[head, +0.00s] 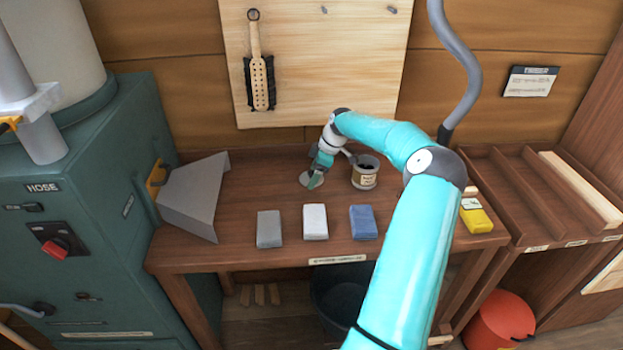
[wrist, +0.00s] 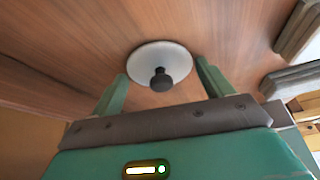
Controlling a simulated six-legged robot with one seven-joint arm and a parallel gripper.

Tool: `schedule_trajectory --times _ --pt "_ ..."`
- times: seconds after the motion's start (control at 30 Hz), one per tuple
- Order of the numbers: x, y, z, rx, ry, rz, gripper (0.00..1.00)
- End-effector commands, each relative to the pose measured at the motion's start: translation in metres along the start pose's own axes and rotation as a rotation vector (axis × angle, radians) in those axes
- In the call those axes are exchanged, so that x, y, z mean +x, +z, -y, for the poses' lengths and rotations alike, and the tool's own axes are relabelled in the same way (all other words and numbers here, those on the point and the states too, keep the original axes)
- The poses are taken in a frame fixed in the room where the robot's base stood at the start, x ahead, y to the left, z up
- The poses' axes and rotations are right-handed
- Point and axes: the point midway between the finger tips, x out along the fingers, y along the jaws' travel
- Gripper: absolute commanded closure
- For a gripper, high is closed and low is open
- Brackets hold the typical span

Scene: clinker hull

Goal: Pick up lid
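The lid (head: 305,179) is a pale round disc lying flat on the wooden bench, left of a small open tin (head: 365,172). In the wrist view the lid (wrist: 150,55) shows its dark knob (wrist: 161,80) in its middle. My gripper (wrist: 165,75) is open, with its two green fingers apart and the knob lying between them in the picture. In the head view my gripper (head: 318,175) is low over the lid and hides part of it. I cannot tell whether a finger touches the lid.
Grey (head: 269,229), white (head: 315,222) and blue (head: 363,222) blocks lie along the bench front. A yellow block (head: 475,216) lies to the right. A grey metal chute (head: 195,195) juts over the bench's left end. A pegboard (head: 315,60) hangs behind.

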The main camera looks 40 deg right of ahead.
Motion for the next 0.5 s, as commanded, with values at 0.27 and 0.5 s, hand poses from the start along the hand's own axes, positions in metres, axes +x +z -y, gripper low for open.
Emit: schedule_trajectory --times 0.27,0.5 --pt "-0.0003 0.0 -0.0001 0.0 0.0 0.0 0.5" --pt "-0.0038 -0.0014 -0.0003 0.0 0.001 0.0 0.5"
